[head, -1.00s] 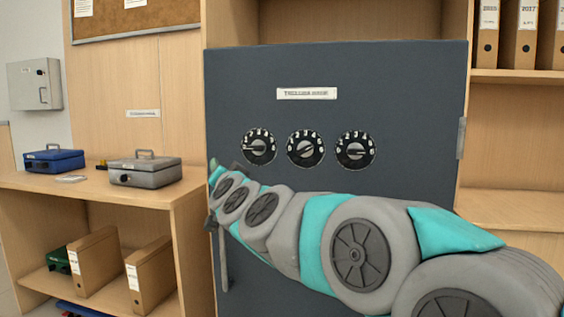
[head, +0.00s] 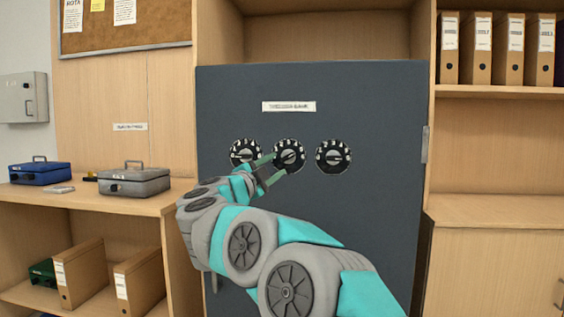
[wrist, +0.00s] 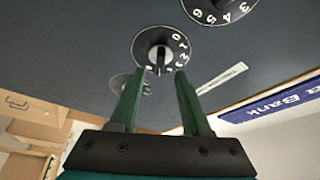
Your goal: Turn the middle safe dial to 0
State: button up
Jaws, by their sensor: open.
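The dark grey safe door (head: 310,220) carries three black dials in a row with white numerals. The middle dial (head: 289,155) is partly covered by my gripper (head: 270,167) in the head view. The right dial (head: 334,156) is clear.
A white label (head: 289,107) sits above the dials. A grey cash box (head: 134,182) and a blue cash box (head: 40,172) stand on the left counter. Binders (head: 480,50) fill the upper right shelf.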

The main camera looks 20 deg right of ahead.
aim_at(286, 159)
jog(key=x, duration=0.5)
jog(key=shift+c, duration=0.4)
grip_shut()
